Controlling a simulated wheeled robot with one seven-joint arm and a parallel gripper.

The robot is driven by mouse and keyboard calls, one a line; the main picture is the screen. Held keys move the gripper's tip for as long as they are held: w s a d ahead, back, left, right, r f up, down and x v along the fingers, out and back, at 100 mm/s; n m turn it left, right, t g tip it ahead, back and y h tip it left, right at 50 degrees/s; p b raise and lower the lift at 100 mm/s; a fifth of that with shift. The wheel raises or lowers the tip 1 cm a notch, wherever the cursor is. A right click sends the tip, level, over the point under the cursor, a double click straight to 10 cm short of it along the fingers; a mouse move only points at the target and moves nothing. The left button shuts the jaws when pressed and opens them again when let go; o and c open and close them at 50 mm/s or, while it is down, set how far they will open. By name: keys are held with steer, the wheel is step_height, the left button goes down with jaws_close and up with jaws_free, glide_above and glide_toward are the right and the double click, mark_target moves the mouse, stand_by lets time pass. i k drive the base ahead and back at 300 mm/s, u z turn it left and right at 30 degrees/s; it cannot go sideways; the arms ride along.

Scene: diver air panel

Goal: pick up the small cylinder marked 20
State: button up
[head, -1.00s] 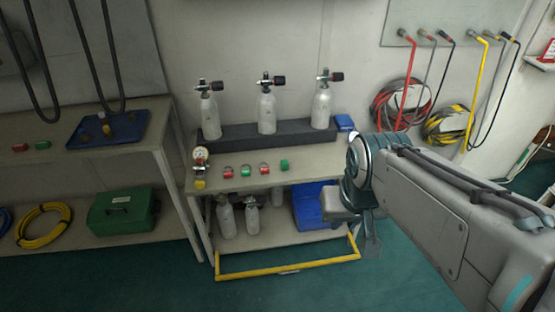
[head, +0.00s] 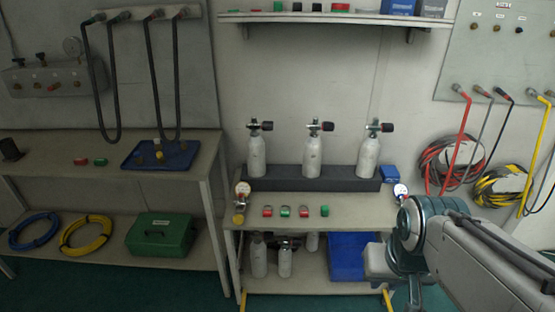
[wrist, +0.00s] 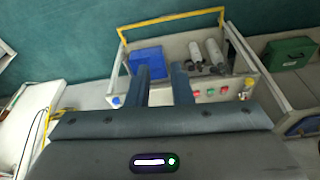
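Three pale grey cylinders with black-knobbed valves stand upright in a dark rack (head: 280,180) on the bench: left (head: 257,157), middle (head: 312,157) and right (head: 368,156). More small cylinders stand on the shelf below, including one at left (head: 259,260) and one beside it (head: 285,262). The wrist view shows two of these lower cylinders (wrist: 215,52) (wrist: 195,53). No number is legible on any cylinder, so I cannot tell which is marked 20. My gripper (wrist: 161,72) is open, with an empty gap between its fingers, away from the cylinders.
A yellow bar (wrist: 170,20) runs along the lower shelf's front. A blue bin (head: 350,257) sits on that shelf. Small red and green items (head: 286,211) and a gauge (head: 241,196) are on the bench top. A green case (head: 161,235) is on the left bench's lower shelf.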

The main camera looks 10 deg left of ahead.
mark_target(256, 146)
steer(key=u, duration=2.05)
steer(key=i, duration=1.1)
steer(key=z, duration=1.85)
steer(key=i, duration=0.5)
steer(key=z, duration=0.05)
